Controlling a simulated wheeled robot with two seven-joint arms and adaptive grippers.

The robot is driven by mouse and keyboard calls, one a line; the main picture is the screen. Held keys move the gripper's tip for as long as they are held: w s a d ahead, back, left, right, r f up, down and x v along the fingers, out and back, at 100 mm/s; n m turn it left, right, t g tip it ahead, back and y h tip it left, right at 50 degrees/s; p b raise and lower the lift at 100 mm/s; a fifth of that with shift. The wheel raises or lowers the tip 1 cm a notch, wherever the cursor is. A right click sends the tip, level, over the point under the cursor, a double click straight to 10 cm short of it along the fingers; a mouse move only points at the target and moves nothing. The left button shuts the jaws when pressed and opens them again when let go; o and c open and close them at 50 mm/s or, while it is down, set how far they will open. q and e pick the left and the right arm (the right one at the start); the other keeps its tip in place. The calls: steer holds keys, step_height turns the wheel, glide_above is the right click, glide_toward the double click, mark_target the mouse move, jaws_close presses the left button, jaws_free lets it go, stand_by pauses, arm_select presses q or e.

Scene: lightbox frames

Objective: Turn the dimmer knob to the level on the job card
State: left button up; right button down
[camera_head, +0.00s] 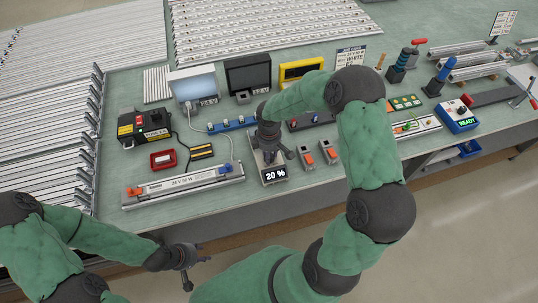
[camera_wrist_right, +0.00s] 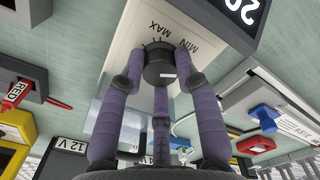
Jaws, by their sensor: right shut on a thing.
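The dimmer box (camera_head: 272,179) stands near the front edge of the bench, and its display (camera_head: 275,174) reads 20 %. My right gripper (camera_head: 269,150) points down over it. In the right wrist view, the fingers are closed around the dark dimmer knob (camera_wrist_right: 159,66), and MIN and MAX are printed on the white panel (camera_wrist_right: 128,60). The job card (camera_head: 349,58) stands at the back; part of its text shows, including WHITE, and my right arm hides its lower part. My left gripper (camera_head: 194,266) is open and empty, low in front of the bench.
A light strip (camera_head: 183,187) marked 24 V lies left of the dimmer. Orange-tipped connectors (camera_head: 307,157) stand close on its right. A lit lightbox (camera_head: 194,86), a dark one (camera_head: 248,73) and a yellow-framed one (camera_head: 300,70) stand behind. A tester (camera_head: 457,116) showing READY is at right.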

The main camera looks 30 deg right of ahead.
steer(key=m+b, duration=0.2)
steer(key=m, duration=0.1)
steer(key=shift+f+m, duration=0.15)
steer(key=shift+m, duration=0.15)
steer(key=m+b, duration=0.1)
steer(key=m, duration=0.2)
steer(key=shift+m+b, duration=0.3)
steer(key=shift+b, duration=0.05)
steer(key=m+b, duration=0.1)
steer(key=m, duration=0.2)
steer(key=shift+m, duration=0.3)
steer(key=shift+s+m+b, duration=0.1)
steer(key=shift+m+b, duration=0.75)
steer(key=shift+m, duration=0.65)
steer(key=c, duration=0.9)
jaws_free()
